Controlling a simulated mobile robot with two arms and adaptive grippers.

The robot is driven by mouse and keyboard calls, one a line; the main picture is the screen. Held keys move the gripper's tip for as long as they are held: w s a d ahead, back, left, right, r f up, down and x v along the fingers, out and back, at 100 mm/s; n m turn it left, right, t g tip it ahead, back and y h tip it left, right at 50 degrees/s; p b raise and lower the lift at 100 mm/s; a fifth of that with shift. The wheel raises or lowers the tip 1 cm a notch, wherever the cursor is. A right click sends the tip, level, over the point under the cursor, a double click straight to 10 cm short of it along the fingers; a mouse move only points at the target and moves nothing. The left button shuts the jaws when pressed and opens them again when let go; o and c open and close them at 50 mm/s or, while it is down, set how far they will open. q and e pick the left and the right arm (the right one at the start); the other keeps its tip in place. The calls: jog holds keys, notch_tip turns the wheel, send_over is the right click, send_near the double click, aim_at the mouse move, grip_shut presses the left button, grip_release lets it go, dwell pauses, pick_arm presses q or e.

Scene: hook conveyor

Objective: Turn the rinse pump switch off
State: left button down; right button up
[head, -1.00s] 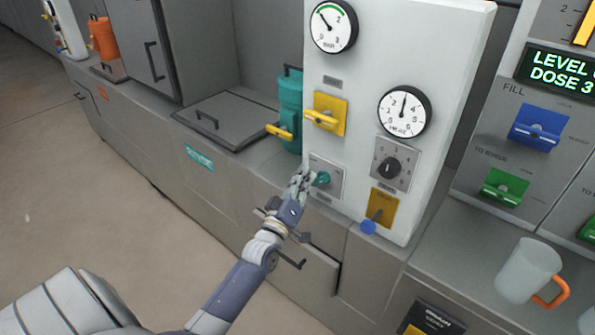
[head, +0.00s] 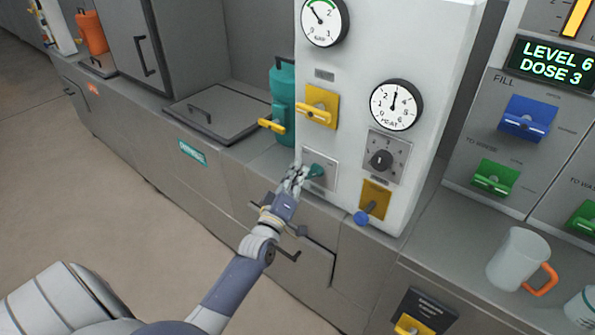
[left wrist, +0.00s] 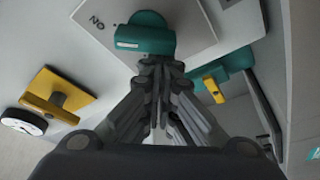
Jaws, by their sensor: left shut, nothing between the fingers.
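The teal switch (head: 315,171) sits on a small pale plate on the white panel's lower left. In the left wrist view the teal switch (left wrist: 146,35) is close up, with an "ON" mark beside it on the left. I take it for the rinse pump switch, but its label is too small to read. My left gripper (head: 298,175) is shut and empty. Its fingertips (left wrist: 160,66) are right at the switch's edge; I cannot tell whether they touch. My right gripper is not in view.
The white panel (head: 350,120) also carries a yellow valve handle (head: 317,106), a black dial (head: 381,160), a yellow plate with a blue-tipped lever (head: 362,218) and two gauges. A teal canister (head: 283,105) stands left of it. A mug (head: 518,258) stands at right.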

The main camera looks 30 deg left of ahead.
pick_arm(q)
jog(key=shift+n, duration=0.3)
jog(key=n+p, duration=0.1)
jog(key=n+g+p, duration=0.1)
jog(key=n+p, duration=0.1)
jog(key=shift+f+n+y, duration=0.3)
jog(key=shift+f+y, duration=0.05)
jog(key=shift+y, duration=0.05)
jog(key=shift+s+d+f+n+g+h+p, duration=0.1)
jog(key=shift+d+f+n+g+h+p, duration=0.45)
jog(key=shift+n+p, duration=1.35)
jog(key=shift+w+d+f+n+g+h+p, duration=0.2)
jog(key=shift+f+n+g+p, duration=0.45)
jog(key=shift+n+p, duration=1.2)
jog(key=shift+s+d+f+n+g+h+p, duration=0.3)
jog(key=shift+n+g+p, duration=0.8)
jog(key=shift+n, duration=1.25)
jog(key=shift+w+d+t+p, duration=0.1)
jog(key=shift+d+t+p, duration=0.05)
jog(key=shift+t+p, duration=0.15)
jog(key=shift+f, duration=0.15)
